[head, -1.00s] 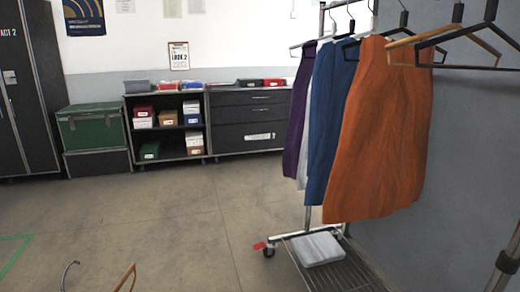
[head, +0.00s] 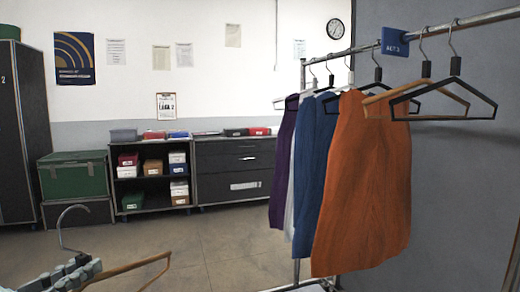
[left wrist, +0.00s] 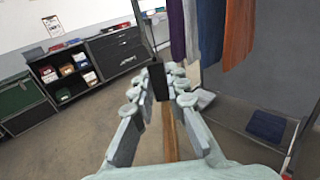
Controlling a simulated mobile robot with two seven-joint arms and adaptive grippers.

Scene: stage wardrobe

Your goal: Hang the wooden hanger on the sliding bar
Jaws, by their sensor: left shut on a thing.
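My left gripper (head: 75,275) is at the lower left of the head view, shut on a wooden hanger (head: 140,268) with a silver hook (head: 62,225) pointing up. In the left wrist view the left gripper (left wrist: 160,82) closes on the hanger's black neck (left wrist: 158,84), with its wooden arm (left wrist: 170,135) between the fingers. The metal bar (head: 455,27) of the rack runs across the upper right, apart from and higher than the held hanger. My right gripper is not in view.
Orange (head: 365,190), blue (head: 318,170) and purple (head: 283,160) garments hang from the bar. An empty wooden hanger (head: 455,95) and black hanger (head: 490,100) hang right of a blue sign (head: 394,42). Shelves (head: 153,180) and a green trunk (head: 75,176) stand behind open floor.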

